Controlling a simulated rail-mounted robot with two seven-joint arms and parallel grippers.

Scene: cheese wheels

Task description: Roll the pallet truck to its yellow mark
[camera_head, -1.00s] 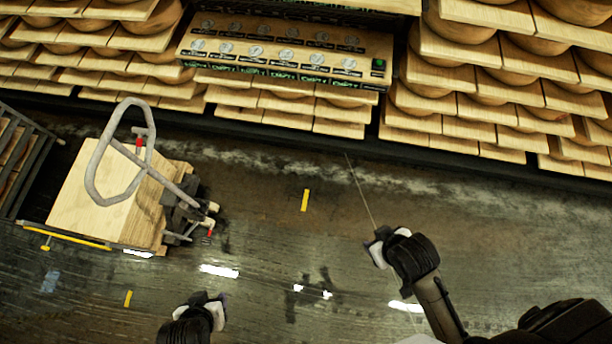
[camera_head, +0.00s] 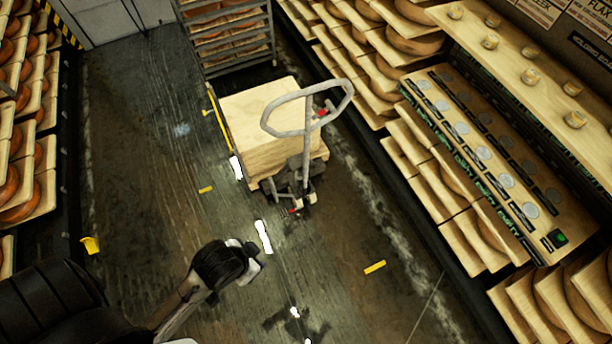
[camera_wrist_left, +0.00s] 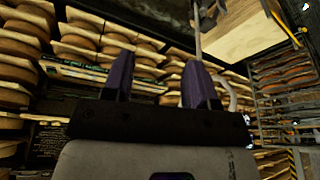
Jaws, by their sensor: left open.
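The pallet truck (camera_head: 306,165) stands in the aisle, carrying a pale wooden box (camera_head: 262,115). Its grey looped handle (camera_head: 268,122) leans over the box toward the right shelves. Two short yellow floor marks show: one (camera_head: 375,267) in front and right of the truck, one (camera_head: 205,190) to its left. I cannot tell which is the truck's mark. My left gripper (camera_head: 255,258) is below the truck, apart from it. In the left wrist view its fingers (camera_wrist_left: 157,82) are apart and empty; the box (camera_wrist_left: 235,35) and handle (camera_wrist_left: 233,97) show beyond. My right gripper is out of view.
A tray rack (camera_head: 230,40) stands behind the truck. Cheese shelves line the left (camera_head: 30,175) and right (camera_head: 385,75). A wooden counter (camera_head: 480,150) with labelled discs juts out at right. A yellow object (camera_head: 90,245) lies by the left shelves.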

